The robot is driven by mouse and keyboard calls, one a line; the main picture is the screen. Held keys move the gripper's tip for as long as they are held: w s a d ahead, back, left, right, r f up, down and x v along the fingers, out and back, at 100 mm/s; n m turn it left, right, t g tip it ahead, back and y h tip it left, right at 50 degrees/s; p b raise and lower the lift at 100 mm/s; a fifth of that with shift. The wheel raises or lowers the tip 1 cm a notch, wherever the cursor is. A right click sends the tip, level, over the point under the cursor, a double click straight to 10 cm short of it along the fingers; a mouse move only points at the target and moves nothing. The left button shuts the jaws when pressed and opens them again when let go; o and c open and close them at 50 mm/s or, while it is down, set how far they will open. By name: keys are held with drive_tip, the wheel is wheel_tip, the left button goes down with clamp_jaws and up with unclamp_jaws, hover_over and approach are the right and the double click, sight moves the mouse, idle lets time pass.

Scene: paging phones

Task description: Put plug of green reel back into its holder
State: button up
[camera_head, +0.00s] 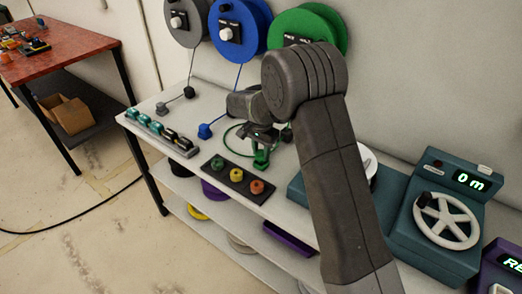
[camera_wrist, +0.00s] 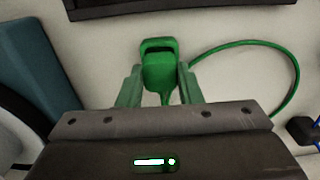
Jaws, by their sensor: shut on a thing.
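The green plug (camera_head: 261,160) is between the fingers of my gripper (camera_head: 262,148), over the light bench top just behind the black tray of knobs. In the wrist view the green plug (camera_wrist: 159,72) sits upright between the two green-looking fingertips (camera_wrist: 159,84), which are shut on it. Its green cable (camera_wrist: 285,95) loops away to the right there. The green reel (camera_head: 318,22) hangs on the wall at the top, partly behind my arm. A small dark piece (camera_head: 287,134) beside my wrist may be its holder; my arm partly hides it and I cannot tell.
The black tray (camera_head: 232,176) bears several coloured knobs. The blue plug (camera_head: 205,131) and the grey reel's dark plug (camera_head: 162,109) are to the left. A row of teal and dark pieces (camera_head: 150,124) lies along the left edge. A teal crank box (camera_head: 440,210) stands at right.

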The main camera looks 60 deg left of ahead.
drive_tip(key=shift+f, duration=0.45)
idle(0.5)
drive_tip(key=o, duration=1.4)
drive_tip(key=shift+r, duration=0.1)
drive_tip(key=shift+r+p, duration=2.5)
drive_tip(key=shift+r, duration=1.95)
drive_tip(key=shift+f, duration=0.15)
wheel_tip(320, 180, down, 9)
drive_tip(key=b, duration=0.5)
drive_tip(key=shift+r, duration=0.2)
